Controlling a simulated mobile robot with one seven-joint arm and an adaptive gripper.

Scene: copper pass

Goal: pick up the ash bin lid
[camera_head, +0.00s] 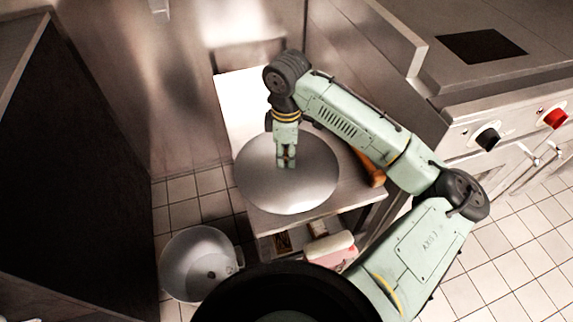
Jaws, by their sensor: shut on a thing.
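The ash bin lid (262,190) is a round, shiny grey metal disc in the head view, over the small table. My gripper (287,163) points down at the middle of the lid and is shut on it; the fingers hide the part that they grip. I cannot tell whether the lid touches the tabletop or hangs above it. A round, open metal bin (184,262) stands on the floor to the lower left of the table, with small dark bits inside.
The small table (347,195) has a white sheet or board (240,100) at its back left and an orange-brown object (371,170) at right. A lower shelf holds a pale roll-like thing (330,246). A stove with knobs (487,138) stands right. Tiled floor shows around.

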